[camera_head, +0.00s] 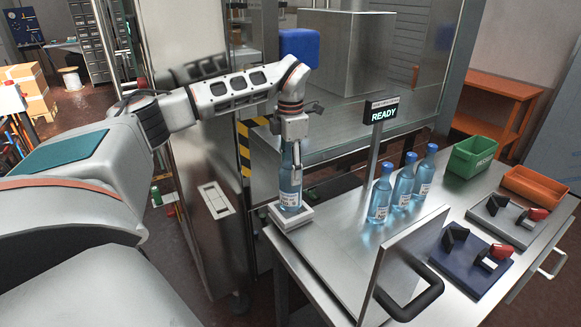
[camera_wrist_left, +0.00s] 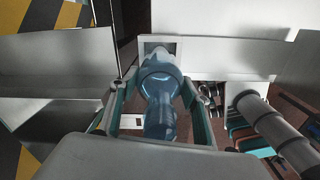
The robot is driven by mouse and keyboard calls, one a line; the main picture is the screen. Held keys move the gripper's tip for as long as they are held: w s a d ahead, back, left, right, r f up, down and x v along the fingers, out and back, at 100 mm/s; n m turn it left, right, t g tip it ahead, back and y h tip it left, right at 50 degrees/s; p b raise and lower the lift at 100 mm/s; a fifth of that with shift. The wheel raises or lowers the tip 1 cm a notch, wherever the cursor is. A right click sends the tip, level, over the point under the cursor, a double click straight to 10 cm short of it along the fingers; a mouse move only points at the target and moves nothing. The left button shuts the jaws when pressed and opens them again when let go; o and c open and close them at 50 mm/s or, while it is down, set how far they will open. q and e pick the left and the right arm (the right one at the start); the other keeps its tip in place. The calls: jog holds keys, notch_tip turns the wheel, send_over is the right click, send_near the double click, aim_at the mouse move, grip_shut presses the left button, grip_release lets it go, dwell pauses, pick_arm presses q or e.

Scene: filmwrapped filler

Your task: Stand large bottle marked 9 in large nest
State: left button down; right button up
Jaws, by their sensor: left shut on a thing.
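My left gripper (camera_head: 291,148) is shut on the neck area of a blue bottle (camera_head: 290,188) with a white label. The number on the label is too small to read. The bottle is upright, its base at a pale square nest (camera_head: 292,221) on the table's near left corner. I cannot tell whether the base rests inside the nest or just above it. In the left wrist view the bottle (camera_wrist_left: 160,112) lies between the gripper's fingers (camera_wrist_left: 158,88), with the pale nest (camera_wrist_left: 172,42) beyond its far end. My right gripper is not in view.
Several blue bottles (camera_head: 403,187) stand in a row on the metal table (camera_head: 335,255), right of a READY sign (camera_head: 381,112). A grey panel with a dark handle (camera_head: 412,292) rises in front. A green bin (camera_head: 471,156) and an orange tray (camera_head: 535,186) sit at the right.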

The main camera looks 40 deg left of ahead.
pick_arm(q)
jog(key=shift+f, duration=1.2)
jog(key=c, duration=1)
grip_release()
jog(key=shift+o, duration=0.2)
jog(key=shift+f, duration=0.1)
notch_tip(320, 180, up, 12)
jog(key=shift+r, duration=0.1)
